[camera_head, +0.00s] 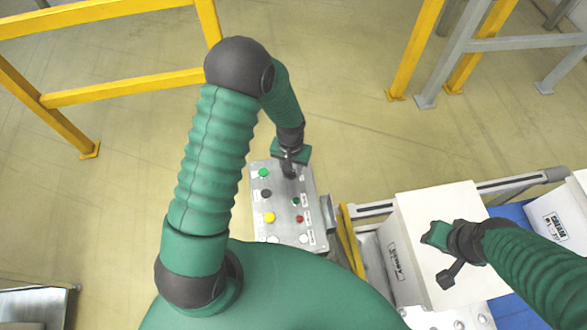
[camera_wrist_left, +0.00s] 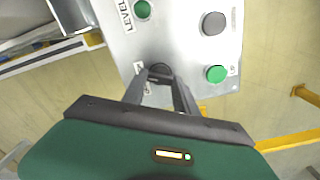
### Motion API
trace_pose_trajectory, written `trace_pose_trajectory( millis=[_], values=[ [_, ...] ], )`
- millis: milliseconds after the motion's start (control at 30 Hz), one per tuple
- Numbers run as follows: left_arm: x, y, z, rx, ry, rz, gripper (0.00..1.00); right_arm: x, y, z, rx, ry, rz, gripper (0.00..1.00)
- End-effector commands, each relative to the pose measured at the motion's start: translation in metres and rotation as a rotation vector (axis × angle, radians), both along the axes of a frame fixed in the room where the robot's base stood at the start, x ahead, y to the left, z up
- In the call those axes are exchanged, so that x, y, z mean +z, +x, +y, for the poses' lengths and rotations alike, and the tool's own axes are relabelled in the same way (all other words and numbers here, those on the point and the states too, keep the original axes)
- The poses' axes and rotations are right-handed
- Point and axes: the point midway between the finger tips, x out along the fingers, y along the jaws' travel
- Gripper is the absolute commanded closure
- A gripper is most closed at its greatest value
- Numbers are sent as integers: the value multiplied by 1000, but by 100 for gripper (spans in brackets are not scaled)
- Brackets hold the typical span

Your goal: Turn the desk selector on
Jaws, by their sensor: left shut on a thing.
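The grey control panel (camera_head: 283,213) stands in the middle of the head view, with two columns of buttons. My left gripper (camera_head: 289,168) reaches down over its far right corner. In the left wrist view, my left gripper (camera_wrist_left: 161,80) has its two fingers closed around a small dark round selector knob (camera_wrist_left: 160,71) on the panel face. The fingers hide much of the knob, and its pointing direction cannot be read.
Beside the selector are a bright green button (camera_wrist_left: 216,74), a black button (camera_wrist_left: 213,23) and a dark green button (camera_wrist_left: 142,9). A white box (camera_head: 425,220) stands right of the panel by a conveyor rail. Yellow railings (camera_head: 120,88) stand at the back; open floor lies left.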

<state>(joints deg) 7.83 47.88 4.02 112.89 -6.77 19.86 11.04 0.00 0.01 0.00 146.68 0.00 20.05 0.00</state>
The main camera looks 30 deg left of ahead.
Motion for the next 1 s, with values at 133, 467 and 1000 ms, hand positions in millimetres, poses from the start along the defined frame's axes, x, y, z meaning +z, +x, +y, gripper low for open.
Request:
trace_pose_trajectory(
  millis=[133,467,1000],
  values=[
    [0,-4,-2,-42,-3,10,100,1,0,0,0,0,0,64],
    [-1,-4,-2,-67,-3,11,100,1,0,0,0,0,0,64],
    [-1,-1,0,-63,-3,7,44,0,0,0,0,0,0,64]
  ],
)
